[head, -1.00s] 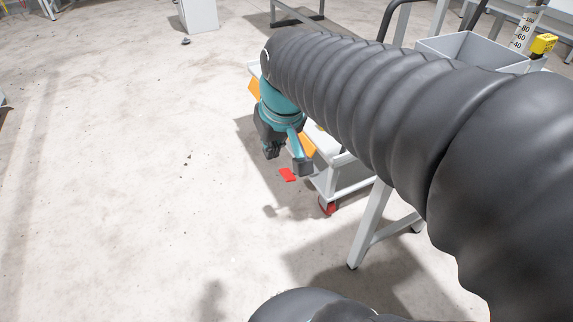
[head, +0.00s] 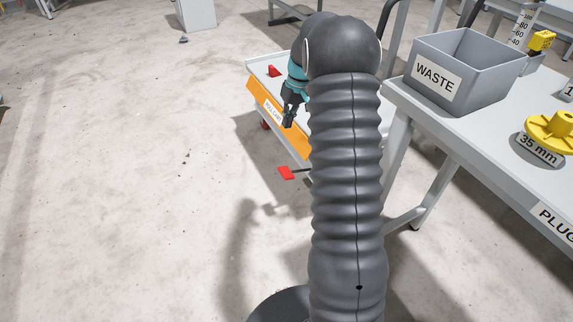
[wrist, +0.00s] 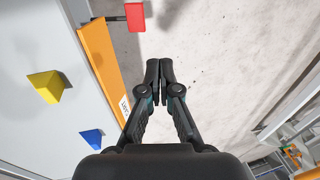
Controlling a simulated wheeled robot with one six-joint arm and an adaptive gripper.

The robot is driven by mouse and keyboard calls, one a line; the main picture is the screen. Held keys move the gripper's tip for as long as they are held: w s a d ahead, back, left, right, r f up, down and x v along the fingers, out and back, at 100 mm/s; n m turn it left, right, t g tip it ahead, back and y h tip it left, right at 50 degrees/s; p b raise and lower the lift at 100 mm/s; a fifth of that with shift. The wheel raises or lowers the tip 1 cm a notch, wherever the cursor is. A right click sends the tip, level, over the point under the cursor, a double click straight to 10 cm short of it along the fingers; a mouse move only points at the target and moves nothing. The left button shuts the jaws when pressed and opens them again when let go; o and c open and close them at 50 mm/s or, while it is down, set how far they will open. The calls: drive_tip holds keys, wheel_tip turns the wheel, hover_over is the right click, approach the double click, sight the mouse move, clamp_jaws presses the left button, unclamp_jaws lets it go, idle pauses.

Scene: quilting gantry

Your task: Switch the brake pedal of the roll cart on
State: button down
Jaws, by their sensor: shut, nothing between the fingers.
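The roll cart (head: 297,137) has a white top and an orange front panel with a label; my arm hides its right part. Its brake pedal (head: 286,173) is a red plate on a dark rod, sticking out low past the front panel. In the wrist view the red pedal (wrist: 135,17) is at the top, beyond my fingertips and apart from them. I cannot tell whether it is pressed. My gripper (head: 289,122) is shut and empty, above and in front of the orange panel. Its closed fingertips (wrist: 159,68) show over bare floor in the wrist view.
A yellow block (wrist: 45,86) and a blue block (wrist: 92,139) lie on the cart top. At right, a table (head: 440,128) bears a grey waste bin (head: 490,62) and a yellow knob-like piece (head: 552,130). The floor (head: 130,200) at left is clear.

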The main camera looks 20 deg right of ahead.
drive_tip(key=y, duration=0.1)
hover_over(286, 171)
drive_tip(key=d, duration=0.5)
wheel_tip(286, 171, down, 10)
drive_tip(key=shift+f+g, duration=0.15)
drive_tip(key=shift+g, duration=0.15)
drive_tip(key=shift+a, duration=0.1)
drive_tip(key=x, duration=1.4)
drive_tip(key=shift+w+p, duration=0.1)
drive_tip(key=shift+p, duration=0.2)
drive_tip(key=shift+f, duration=0.1)
